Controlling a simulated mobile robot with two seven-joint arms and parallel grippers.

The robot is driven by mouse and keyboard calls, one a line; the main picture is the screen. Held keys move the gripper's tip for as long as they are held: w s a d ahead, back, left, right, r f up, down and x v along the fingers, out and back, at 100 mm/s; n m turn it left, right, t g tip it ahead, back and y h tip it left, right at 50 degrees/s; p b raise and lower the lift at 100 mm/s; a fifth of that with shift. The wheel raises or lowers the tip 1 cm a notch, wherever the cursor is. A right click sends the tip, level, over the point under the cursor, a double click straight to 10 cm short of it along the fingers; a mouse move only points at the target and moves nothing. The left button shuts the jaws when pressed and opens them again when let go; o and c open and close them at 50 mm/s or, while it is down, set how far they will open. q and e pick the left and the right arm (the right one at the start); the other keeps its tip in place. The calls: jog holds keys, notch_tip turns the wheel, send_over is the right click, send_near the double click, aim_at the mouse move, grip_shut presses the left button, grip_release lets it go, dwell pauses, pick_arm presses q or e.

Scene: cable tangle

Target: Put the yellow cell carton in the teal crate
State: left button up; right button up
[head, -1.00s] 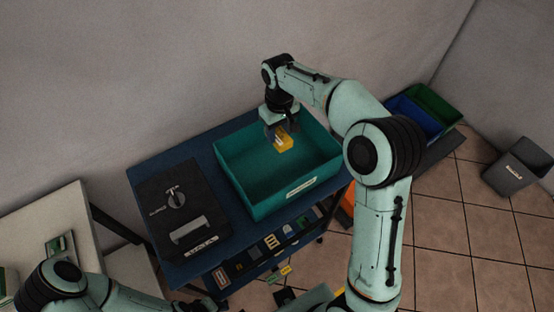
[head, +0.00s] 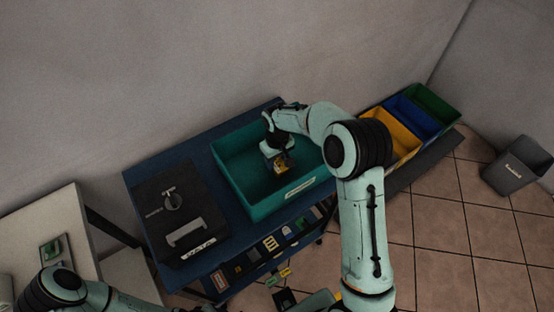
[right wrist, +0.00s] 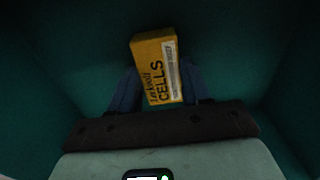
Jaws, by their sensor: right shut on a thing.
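The yellow cell carton (head: 284,168) is in my right gripper (head: 281,164), inside the teal crate (head: 240,184) below rim level. The right wrist view shows the carton (right wrist: 157,69) upright between the two fingers of the gripper (right wrist: 160,88), with "CELLS" printed on its face and a white label. The gripper is shut on it. Teal crate walls (right wrist: 50,75) surround it in that view. I cannot tell whether the carton touches the crate floor. My left arm shows at the bottom left of the head view, but its gripper is not visible.
The crate stands on a blue table (head: 141,181) beside a black case (head: 180,211). Yellow (head: 402,143), blue (head: 414,117) and green (head: 437,101) bins stand at the right. A grey bin (head: 517,167) is on the tiled floor. A pale table (head: 50,215) is at left.

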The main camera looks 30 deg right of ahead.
aim_at(277, 163)
jog(key=shift+f, duration=0.1)
jog(key=o, duration=1.1)
notch_tip(277, 163, up, 12)
jog(key=shift+r+p, duration=0.2)
jog(key=shift+p, duration=0.25)
